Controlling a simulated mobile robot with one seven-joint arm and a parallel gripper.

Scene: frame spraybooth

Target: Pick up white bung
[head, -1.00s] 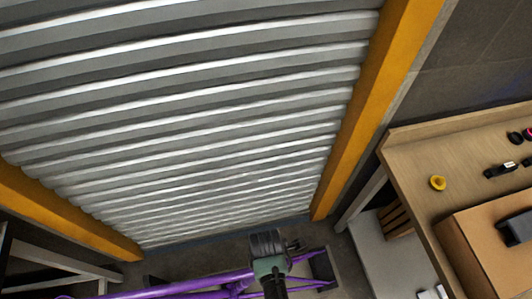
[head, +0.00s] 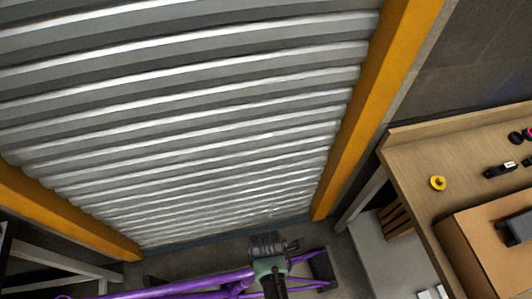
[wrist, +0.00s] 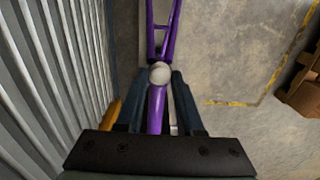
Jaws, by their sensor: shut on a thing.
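The white bung (wrist: 160,73) shows in the wrist view as a small pale round thing between the tips of my gripper (wrist: 160,77). My gripper's two dark blue fingers are shut on it. The purple frame (wrist: 157,112) runs under and beyond the bung. I cannot tell whether the bung still touches the frame. In the head view the purple frame (head: 190,289) shows at the bottom edge, with my arm's end over it. The bung cannot be made out in that view.
A ribbed metal shutter (head: 190,130) with orange posts (head: 375,95) stands close by. A wooden bench (head: 420,165) at the right holds a yellow ring (head: 438,183), small black items and a cardboard box (head: 475,235). Bare concrete floor (wrist: 225,65) lies right of the frame.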

